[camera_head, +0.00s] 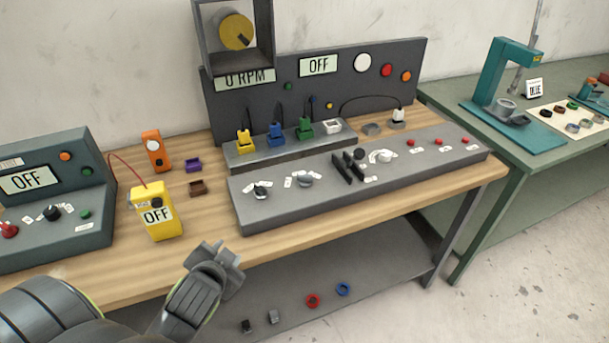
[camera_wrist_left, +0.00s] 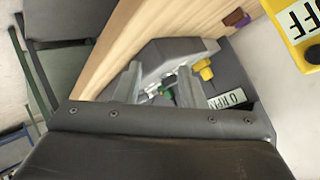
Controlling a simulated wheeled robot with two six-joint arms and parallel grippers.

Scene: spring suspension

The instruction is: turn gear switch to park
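A long grey control panel (camera_head: 330,195) lies on the wooden workbench and carries several knobs with small white labels. Its knobs include a left rotary knob (camera_head: 261,192), a second rotary knob (camera_head: 305,181) and a white knob (camera_head: 381,156) beside black upright plates (camera_head: 348,166). The labels are too small to read, so I cannot tell which knob is the gear switch. My left gripper (camera_head: 218,258) is in front of the bench's front edge, lower left of the panel and apart from it. In the left wrist view its two fingers (camera_wrist_left: 158,88) stand apart with nothing held. My right gripper is not in view.
A yellow device (camera_head: 156,212) reading OFF stands near the bench's front edge, left of the panel. A grey-green box (camera_head: 45,225) is further left. A dark backboard (camera_head: 330,80) rises behind. A lower shelf (camera_head: 370,285) holds small rings.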

